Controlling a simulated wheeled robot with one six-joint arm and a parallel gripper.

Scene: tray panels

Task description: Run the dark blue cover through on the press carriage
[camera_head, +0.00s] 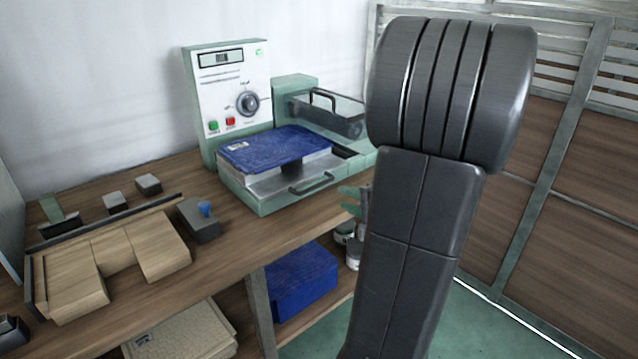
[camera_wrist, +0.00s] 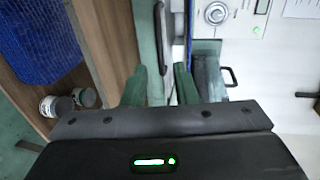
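The dark blue cover (camera_head: 275,148), with a small white label, lies on the press carriage (camera_head: 262,193), which is pulled out at the front of the press. The carriage has a dark bar handle (camera_head: 312,184) on its front; a dark bar, likely this handle, shows in the wrist view (camera_wrist: 160,40). My gripper (camera_head: 350,201) is to the right of the handle, partly hidden behind my arm. In the wrist view its green fingers (camera_wrist: 160,75) stand apart, with the bar near the gap between their tips. Whether they touch it cannot be told.
The press panel (camera_head: 230,90) has a dial and buttons; a clear guard (camera_head: 340,108) is beside it. A wooden fixture (camera_head: 115,255) and small grey blocks are on the bench at left. A blue box (camera_head: 300,280) and jars (camera_head: 345,233) are on the lower shelf.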

